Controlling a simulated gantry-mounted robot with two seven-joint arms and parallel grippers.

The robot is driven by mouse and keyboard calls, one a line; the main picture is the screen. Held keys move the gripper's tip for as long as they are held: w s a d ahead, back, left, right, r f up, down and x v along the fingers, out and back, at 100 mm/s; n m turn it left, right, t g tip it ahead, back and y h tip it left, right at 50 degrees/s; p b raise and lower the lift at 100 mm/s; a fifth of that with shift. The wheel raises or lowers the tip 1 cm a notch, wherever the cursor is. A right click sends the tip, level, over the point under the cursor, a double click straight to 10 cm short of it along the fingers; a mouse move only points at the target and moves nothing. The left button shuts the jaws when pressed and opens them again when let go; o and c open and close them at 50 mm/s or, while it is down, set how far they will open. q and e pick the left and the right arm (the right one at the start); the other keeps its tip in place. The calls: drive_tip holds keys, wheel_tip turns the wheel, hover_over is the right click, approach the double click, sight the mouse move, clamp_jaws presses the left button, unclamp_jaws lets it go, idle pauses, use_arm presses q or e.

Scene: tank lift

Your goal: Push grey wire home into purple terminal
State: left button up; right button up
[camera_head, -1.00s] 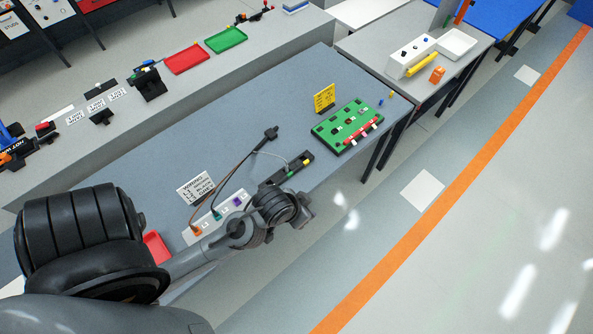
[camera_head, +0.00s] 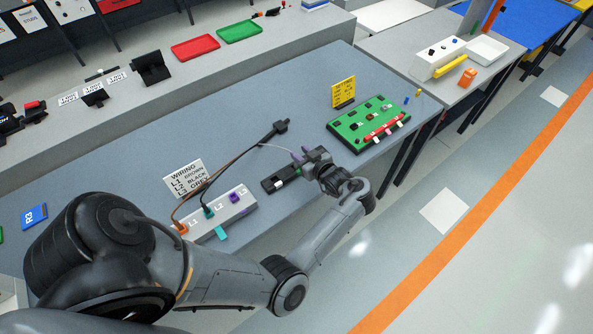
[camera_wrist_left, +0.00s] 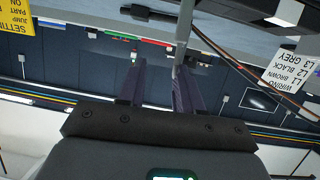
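The purple terminal (camera_head: 234,198) is at the L3 end of the white terminal block (camera_head: 214,214), on the blue-grey bench. The grey wire (camera_head: 276,146) runs from a black connector (camera_head: 281,126) toward my left gripper (camera_head: 299,156), right of the block and away from the purple terminal. In the left wrist view the two dark purple fingers (camera_wrist_left: 157,84) stand apart. A grey rod-like length, probably the wire (camera_wrist_left: 184,30), reaches the right-hand finger's tip; I cannot tell whether it lies between the fingers. My right gripper is not in view.
Brown and black wires curve to the block's other terminals. A black holder (camera_head: 272,185) lies beside the gripper. The wiring sign (camera_head: 186,178) stands behind the block, and a green board (camera_head: 368,124) and yellow sign (camera_head: 343,92) at the right. Bare bench lies behind the wires.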

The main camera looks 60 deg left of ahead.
use_arm(q)
drive_tip(key=shift+s+d+f+g, duration=0.2)
drive_tip(key=shift+d+f, duration=0.05)
drive_tip(key=shift+f, duration=0.2)
drive_tip(key=shift+s+d+f+g, duration=0.15)
drive_tip(key=shift+d+f+g, duration=0.05)
drive_tip(key=shift+f, duration=0.25)
drive_tip(key=shift+s+a, duration=0.2)
drive_tip(key=x, duration=0.3)
drive_tip(key=shift+w+r, duration=0.15)
drive_tip(key=shift+w, duration=0.05)
drive_tip(key=shift+s+a+f, duration=0.1)
drive_tip(key=shift+a+f, duration=0.15)
drive_tip(key=shift+a, duration=0.4)
clamp_jaws()
